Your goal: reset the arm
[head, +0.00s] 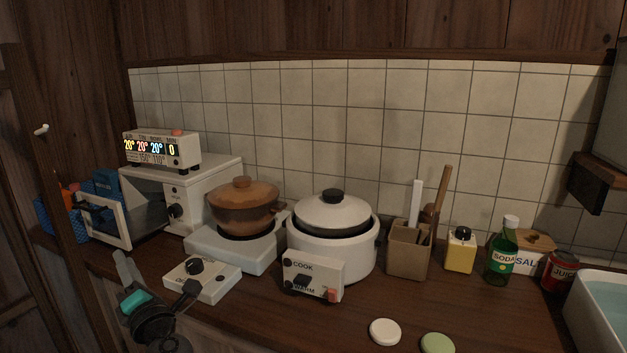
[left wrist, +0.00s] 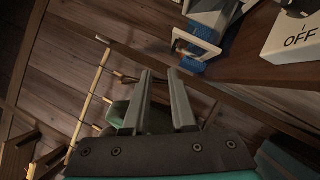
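My left gripper (head: 156,272) is in front of the counter's left front edge, below the small white oven with its door open (head: 103,221). Its two fingers are apart with nothing between them. In the left wrist view, the empty fingers (left wrist: 161,75) point up toward a wooden floor or wall area. A white switch box marked OFF (left wrist: 297,38) is at the top right there. My right gripper is not in view.
On the counter, a white control box with a black knob (head: 203,277) is just beside the gripper. A brown pot (head: 243,208) sits on a white burner, next to a white rice cooker (head: 335,240). Bottles and a utensil holder (head: 409,250) stand right; a sink (head: 597,310) is far right.

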